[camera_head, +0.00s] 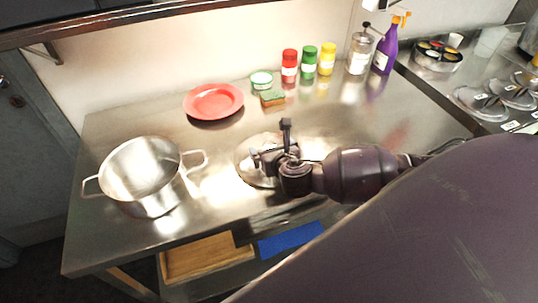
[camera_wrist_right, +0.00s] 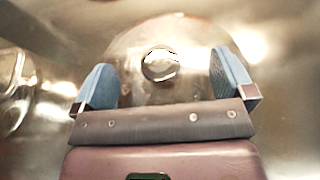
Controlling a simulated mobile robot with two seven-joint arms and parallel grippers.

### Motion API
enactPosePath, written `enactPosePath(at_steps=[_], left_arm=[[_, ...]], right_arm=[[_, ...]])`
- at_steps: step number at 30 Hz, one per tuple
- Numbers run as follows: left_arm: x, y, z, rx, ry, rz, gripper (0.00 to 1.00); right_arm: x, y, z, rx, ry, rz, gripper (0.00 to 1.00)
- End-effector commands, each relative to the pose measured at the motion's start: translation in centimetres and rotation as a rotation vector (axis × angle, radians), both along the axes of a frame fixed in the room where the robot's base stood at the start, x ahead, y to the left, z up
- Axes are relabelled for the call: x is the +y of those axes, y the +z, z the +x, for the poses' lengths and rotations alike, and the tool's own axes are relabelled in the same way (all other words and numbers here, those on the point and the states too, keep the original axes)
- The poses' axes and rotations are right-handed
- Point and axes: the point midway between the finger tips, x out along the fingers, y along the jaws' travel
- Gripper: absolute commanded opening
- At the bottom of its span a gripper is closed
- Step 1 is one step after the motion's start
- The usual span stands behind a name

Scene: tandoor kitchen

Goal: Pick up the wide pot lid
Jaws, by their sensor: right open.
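The wide pot lid (camera_head: 256,177) is a round, shiny metal disc on the steel counter, right of the pot. My right gripper (camera_head: 262,157) is above it and hides part of it in the head view. In the right wrist view the lid (camera_wrist_right: 130,48) lies ahead of the open right gripper (camera_wrist_right: 162,66). Its round knob (camera_wrist_right: 160,63) appears between the two blue-padded fingers, nearer the left one. I see no grip on it, and the gap in height is hard to tell. My left gripper is not in view.
A steel two-handled pot (camera_head: 143,178) stands open on the left. A red plate (camera_head: 213,101), a sponge (camera_head: 272,98), several shakers (camera_head: 309,62) and a purple spray bottle (camera_head: 385,52) line the back. A wooden board (camera_head: 205,258) lies below the counter.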

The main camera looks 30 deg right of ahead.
Motion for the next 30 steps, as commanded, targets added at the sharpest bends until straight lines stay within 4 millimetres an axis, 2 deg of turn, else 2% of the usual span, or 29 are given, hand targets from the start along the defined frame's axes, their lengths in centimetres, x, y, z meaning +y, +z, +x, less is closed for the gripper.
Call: enactPosePath(at_steps=[4,12,27,30], left_arm=[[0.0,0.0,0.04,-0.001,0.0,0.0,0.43],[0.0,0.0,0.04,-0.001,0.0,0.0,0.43],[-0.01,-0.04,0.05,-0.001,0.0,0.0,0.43],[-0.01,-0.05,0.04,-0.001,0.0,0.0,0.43]], right_arm=[[-0.24,-0.49,1.07,0.001,0.0,0.001,1.0],[-0.3,-0.58,1.21,0.001,0.0,0.001,1.0],[-0.29,-0.85,1.04,0.007,0.0,0.002,0.23],[-0.29,-0.9,1.01,0.008,-0.001,0.001,0.12]])
